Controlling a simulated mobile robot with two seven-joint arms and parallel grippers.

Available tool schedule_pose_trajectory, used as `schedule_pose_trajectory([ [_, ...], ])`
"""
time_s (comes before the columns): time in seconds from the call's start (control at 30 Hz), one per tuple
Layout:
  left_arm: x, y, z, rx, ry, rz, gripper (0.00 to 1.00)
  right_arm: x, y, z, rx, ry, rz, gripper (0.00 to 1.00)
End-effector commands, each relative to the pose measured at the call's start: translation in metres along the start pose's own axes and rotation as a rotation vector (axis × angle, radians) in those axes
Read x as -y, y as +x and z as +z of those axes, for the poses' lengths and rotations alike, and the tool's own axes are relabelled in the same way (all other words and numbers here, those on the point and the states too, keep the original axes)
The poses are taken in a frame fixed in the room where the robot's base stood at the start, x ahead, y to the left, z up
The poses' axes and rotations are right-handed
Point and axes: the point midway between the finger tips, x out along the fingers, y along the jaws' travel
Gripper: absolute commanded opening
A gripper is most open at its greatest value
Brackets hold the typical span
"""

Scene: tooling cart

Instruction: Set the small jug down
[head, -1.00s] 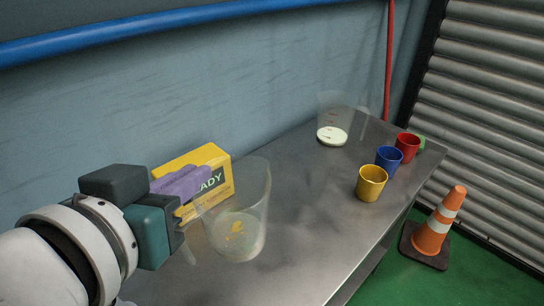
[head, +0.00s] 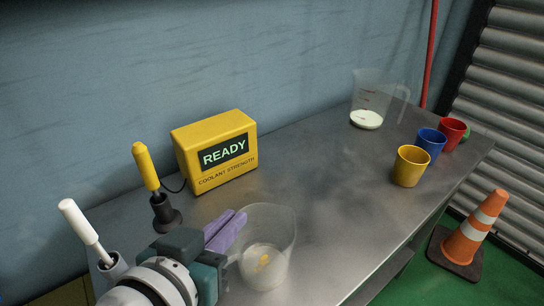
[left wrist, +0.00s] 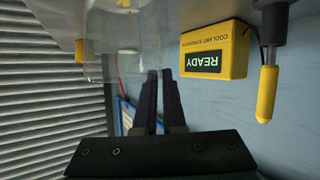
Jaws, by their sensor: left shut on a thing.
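The small jug (head: 268,236) is clear, with a little yellow at its bottom. It looks upright at the near side of the steel cart top. My left gripper (head: 226,264) is at its left side, shut on it; the fingers are partly hidden in the head view. The left wrist view shows the dark fingers (left wrist: 159,85) close together beside the clear jug wall (left wrist: 115,68). I cannot tell whether the jug's base touches the cart top. My right gripper is not in view.
The steel cart top (head: 325,185) is clear right of the jug. A yellow READY box (head: 215,178) and a yellow-handled tool (head: 146,167) stand behind. A larger jug (head: 368,118), a yellow cup (head: 411,166), a blue cup (head: 431,145) and a red cup (head: 453,132) stand farther along. A purple item (head: 224,232) is by the gripper.

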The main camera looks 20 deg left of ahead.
Motion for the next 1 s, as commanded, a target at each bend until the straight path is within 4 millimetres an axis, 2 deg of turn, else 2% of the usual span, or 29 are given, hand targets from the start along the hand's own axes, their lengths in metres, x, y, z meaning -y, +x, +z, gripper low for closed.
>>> schedule_pose_trajectory([
  [0.17,0.0,-0.001,0.0,0.002,0.001,-0.001,0.0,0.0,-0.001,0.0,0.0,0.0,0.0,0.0],
  [0.2,0.0,-0.001,0.001,0.004,0.001,-0.001,0.11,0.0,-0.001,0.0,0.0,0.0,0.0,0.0],
  [0.47,0.0,-0.001,0.001,0.003,0.002,-0.001,0.39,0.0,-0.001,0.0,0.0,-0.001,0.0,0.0],
  [0.77,0.0,-0.004,0.001,0.004,0.001,-0.001,0.39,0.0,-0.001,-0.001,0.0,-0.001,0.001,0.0],
  [0.87,0.0,-0.013,0.001,0.005,0.001,0.0,0.39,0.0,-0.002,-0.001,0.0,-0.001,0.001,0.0],
  [1.0,0.0,-0.039,0.001,0.006,0.0,-0.001,0.39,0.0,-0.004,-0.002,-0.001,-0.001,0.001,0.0],
])
